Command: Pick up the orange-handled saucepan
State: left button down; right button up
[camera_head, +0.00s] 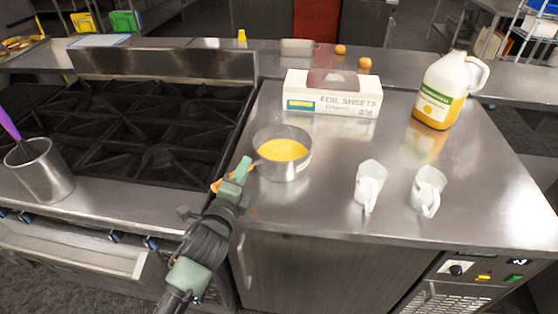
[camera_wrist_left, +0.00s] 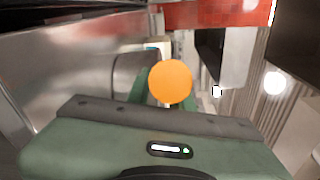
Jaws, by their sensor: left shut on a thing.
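The saucepan (camera_head: 284,168) is a small steel pan holding yellow contents, at the left part of the steel counter beside the stove. Its orange handle (camera_head: 217,185) points left toward the stove and is partly hidden by my gripper. My left gripper (camera_head: 240,173) is shut on the handle. In the left wrist view the rounded orange handle end (camera_wrist_left: 170,81) shows between the green fingers, with the grey pan wall behind it. The pan looks upright; I cannot tell whether it touches the counter. My right gripper is not in view.
A foil sheets box (camera_head: 332,97) stands behind the pan. Two white cups (camera_head: 369,184) and (camera_head: 428,190) stand to its right, and a jug (camera_head: 443,90) farther back. The stove (camera_head: 140,120) and a steel pot (camera_head: 40,172) are at left.

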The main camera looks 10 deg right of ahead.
pick_arm(q)
jog(key=shift+r, duration=0.25)
dwell(0.3)
